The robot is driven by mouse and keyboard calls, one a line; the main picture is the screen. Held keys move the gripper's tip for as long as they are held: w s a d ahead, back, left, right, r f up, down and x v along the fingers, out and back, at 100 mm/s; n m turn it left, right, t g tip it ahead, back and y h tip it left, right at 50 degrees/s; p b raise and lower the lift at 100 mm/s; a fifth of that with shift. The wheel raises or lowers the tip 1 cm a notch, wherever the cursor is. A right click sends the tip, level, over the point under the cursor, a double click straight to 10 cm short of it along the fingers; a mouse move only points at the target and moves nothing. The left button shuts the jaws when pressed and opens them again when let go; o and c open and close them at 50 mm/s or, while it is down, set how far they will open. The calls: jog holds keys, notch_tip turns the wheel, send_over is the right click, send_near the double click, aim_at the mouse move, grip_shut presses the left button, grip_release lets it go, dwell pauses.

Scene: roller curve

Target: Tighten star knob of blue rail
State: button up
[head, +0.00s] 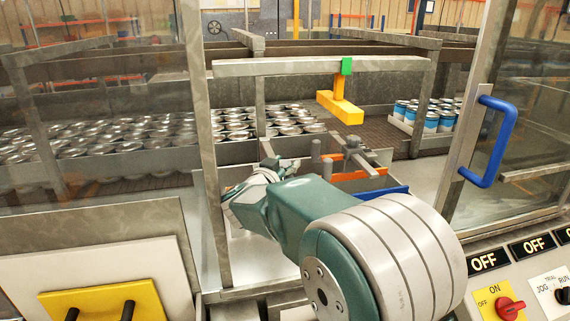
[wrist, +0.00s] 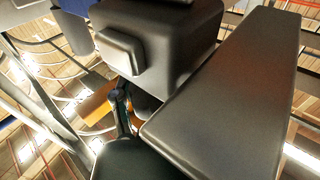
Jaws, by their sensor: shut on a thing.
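The blue rail (head: 382,191) shows its right end low in the machine opening, with the rest behind my arm. My gripper (head: 268,162) is at the far end of my arm, inside the opening, left of the visible part of the rail. In the wrist view my gripper (wrist: 124,100) fills much of the picture with dark parts. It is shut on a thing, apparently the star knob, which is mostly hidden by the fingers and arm. I cannot make out the knob's shape or how tight it is.
An orange rail (head: 352,175) lies just behind the blue one, with grey posts and a bracket (head: 362,157) close by. A grey frame (head: 207,150) borders the opening on the left. A door with a blue handle (head: 490,142) stands at right. Cans (head: 110,140) fill the conveyor behind.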

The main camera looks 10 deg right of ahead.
jog(key=shift+r, duration=0.35)
jog(key=o, duration=1)
jog(key=shift+a+f, duration=0.1)
jog(key=shift+a, duration=0.05)
notch_tip(320, 180, up, 10)
jog(key=shift+w+f, duration=0.1)
